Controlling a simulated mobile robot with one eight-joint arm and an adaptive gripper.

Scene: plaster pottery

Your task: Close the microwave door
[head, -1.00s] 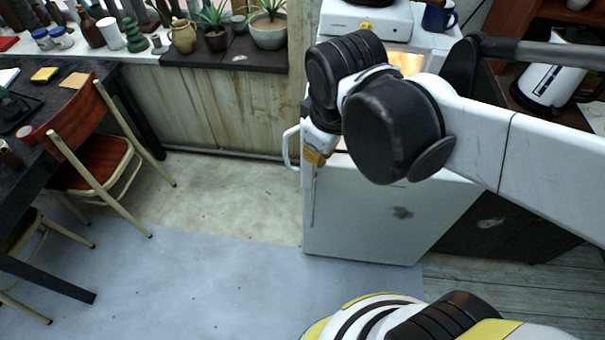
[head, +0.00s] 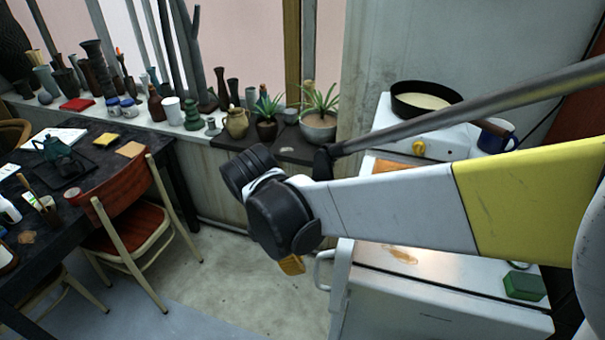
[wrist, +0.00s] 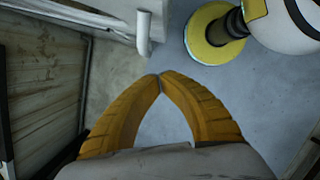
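My gripper (head: 291,265) shows in the head view as a small yellow part below the dark wrist joints. In the wrist view its two yellow fingers (wrist: 160,77) meet at the tips, with nothing between them. A white appliance (head: 420,315) with a bar handle (head: 324,270) on its left side stands just right of the gripper. The handle shows in the wrist view (wrist: 145,35) above the fingertips, apart from them. I cannot tell for certain which white unit is the microwave or how its door stands; my arm hides part of the area.
A pan (head: 425,100) sits on a white unit with a yellow knob (head: 419,148); a blue mug (head: 496,136) stands beside it. A green block (head: 524,287) lies on the white top. A chair (head: 125,215) and dark table stand left. Floor (head: 265,300) is clear between.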

